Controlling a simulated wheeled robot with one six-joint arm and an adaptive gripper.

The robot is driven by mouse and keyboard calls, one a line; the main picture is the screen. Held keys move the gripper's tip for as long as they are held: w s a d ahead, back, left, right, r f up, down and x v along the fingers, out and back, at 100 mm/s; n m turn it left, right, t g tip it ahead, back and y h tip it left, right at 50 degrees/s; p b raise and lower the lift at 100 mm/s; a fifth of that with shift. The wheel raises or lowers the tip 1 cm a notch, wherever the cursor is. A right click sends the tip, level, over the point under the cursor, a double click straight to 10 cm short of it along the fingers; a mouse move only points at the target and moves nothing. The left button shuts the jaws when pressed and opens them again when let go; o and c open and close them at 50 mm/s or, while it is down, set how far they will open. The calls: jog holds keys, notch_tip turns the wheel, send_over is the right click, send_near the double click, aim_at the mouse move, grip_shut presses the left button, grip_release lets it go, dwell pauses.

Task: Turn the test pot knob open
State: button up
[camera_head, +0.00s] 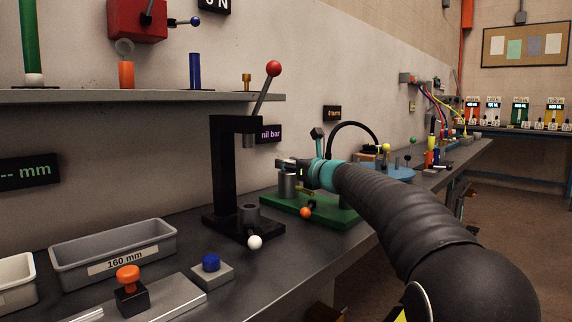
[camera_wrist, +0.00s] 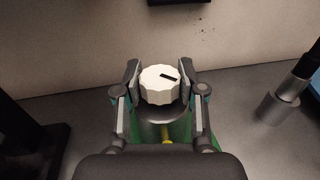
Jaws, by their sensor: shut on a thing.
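The test pot knob (camera_wrist: 160,85) is a white, fluted round knob with a black pointer mark, seen in the wrist view. The mark points to the right and slightly down. The knob sits on top of the grey metal test pot (camera_head: 288,186), which stands on a green base plate (camera_head: 338,217). My gripper (camera_wrist: 160,82) is shut on the knob, with one finger pad on its left side and one on its right. In the head view my gripper (camera_head: 291,164) is at the top of the pot and hides the knob.
A black press (camera_head: 213,170) with a red-ball lever stands left of the pot. An orange ball handle (camera_head: 305,212) is in front of the pot. A grey bin (camera_head: 110,252) marked 160 mm is at the left. A display reading "nil bar" (camera_head: 270,133) hangs behind.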

jog(key=o, duration=1.2)
jog(key=shift+d, duration=0.15)
jog(key=shift+c, duration=0.2)
jog(key=shift+v, duration=3.7)
